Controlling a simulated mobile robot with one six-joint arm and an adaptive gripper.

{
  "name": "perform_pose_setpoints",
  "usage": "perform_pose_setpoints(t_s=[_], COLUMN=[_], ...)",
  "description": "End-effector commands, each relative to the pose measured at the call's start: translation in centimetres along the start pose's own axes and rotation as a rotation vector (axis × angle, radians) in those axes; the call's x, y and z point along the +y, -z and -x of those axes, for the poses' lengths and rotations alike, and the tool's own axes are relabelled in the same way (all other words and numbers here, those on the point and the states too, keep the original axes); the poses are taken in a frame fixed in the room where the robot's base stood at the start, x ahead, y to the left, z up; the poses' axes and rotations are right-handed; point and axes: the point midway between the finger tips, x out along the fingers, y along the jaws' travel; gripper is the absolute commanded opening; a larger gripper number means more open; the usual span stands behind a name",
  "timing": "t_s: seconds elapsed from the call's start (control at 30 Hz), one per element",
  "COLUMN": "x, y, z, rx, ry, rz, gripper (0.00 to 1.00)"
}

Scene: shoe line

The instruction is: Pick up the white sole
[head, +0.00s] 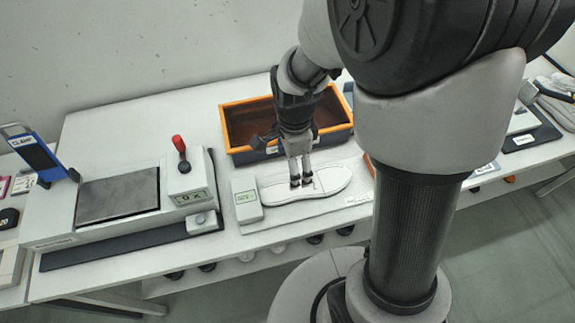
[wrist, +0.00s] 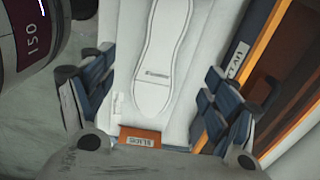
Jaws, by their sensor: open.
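The white sole (head: 335,179) lies flat on a pale scale-like platform (head: 300,207) at the table's front, right of a small green display. In the wrist view the sole (wrist: 166,45) runs lengthwise up the middle, with a small dark mark across it and its upper end cut off by the frame. My gripper (head: 301,182) points down over the middle of the sole. In the wrist view its fingers (wrist: 155,95) stand wide apart on either side of the sole, with nothing between them held. Whether the fingertips touch the platform cannot be told.
An orange-rimmed dark bin (head: 240,152) stands close behind the sole. A press-like machine with a red-knobbed lever (head: 178,143) stands to the left, and a blue-framed clamp device (head: 38,155) further left. My arm hides part of the table's right side.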

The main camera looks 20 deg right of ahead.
Motion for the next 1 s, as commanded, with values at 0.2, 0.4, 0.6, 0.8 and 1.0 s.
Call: perform_pose_setpoints(t_s=[0.2,0.4,0.6,0.8,1.0], x=[0.1,0.0,-0.1,-0.4,-0.4], y=[0.0,0.0,0.1,0.4,0.3], z=[-5.2,-7.5,-8.4,-11.4,-13.1], rx=[0.0,0.0,0.0,0.0,0.0], ry=[-0.003,-0.001,0.0,-0.002,-0.001], rz=[0.002,0.002,0.002,0.002,0.003], gripper=[0.8,0.8,0.8,0.8,0.8])
